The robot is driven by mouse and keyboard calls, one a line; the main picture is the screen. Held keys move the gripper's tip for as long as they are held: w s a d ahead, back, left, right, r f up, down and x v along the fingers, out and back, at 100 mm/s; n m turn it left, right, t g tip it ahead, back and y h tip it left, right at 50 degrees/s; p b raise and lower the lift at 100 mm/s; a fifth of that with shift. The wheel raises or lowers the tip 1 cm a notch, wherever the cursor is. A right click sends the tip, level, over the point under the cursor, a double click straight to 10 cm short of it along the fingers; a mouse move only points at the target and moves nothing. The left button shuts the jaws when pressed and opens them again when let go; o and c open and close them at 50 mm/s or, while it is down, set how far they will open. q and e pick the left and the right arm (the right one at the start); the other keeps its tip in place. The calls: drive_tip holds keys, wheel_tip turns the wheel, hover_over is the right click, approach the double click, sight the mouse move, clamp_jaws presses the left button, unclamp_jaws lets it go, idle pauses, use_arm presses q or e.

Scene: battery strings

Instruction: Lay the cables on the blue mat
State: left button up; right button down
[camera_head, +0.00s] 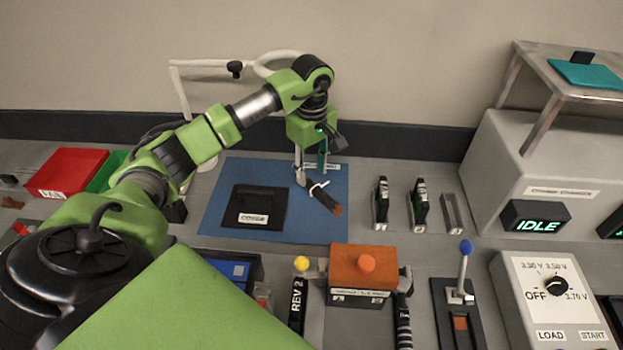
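The blue mat (222,213) lies flat on the bench, left of centre. A short dark cable bundle (327,201) with a white tie and a brownish end lies on the mat's right part. My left gripper (311,179) points down over the mat, just behind and left of the bundle. Its two fingers are apart, with nothing visible held between them. I cannot tell whether a fingertip touches the bundle. A black labelled cover (256,207) with a handle lies on the mat's left part. My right gripper is not in view.
Red (70,172) and green (106,172) bins stand left. Black upright cells (381,204) in holders stand right of the mat. An orange block (362,267), a blue-knobbed lever (465,250) and a dial box (548,290) are in front. A grey cabinet (500,150) stands back right.

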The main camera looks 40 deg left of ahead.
sight(311, 183)
use_arm(q)
wheel_tip(311, 183, up, 4)
drive_tip(key=shift+r+b, duration=0.15)
drive_tip(key=shift+b, duration=0.25)
drive_tip(key=shift+s, duration=0.1)
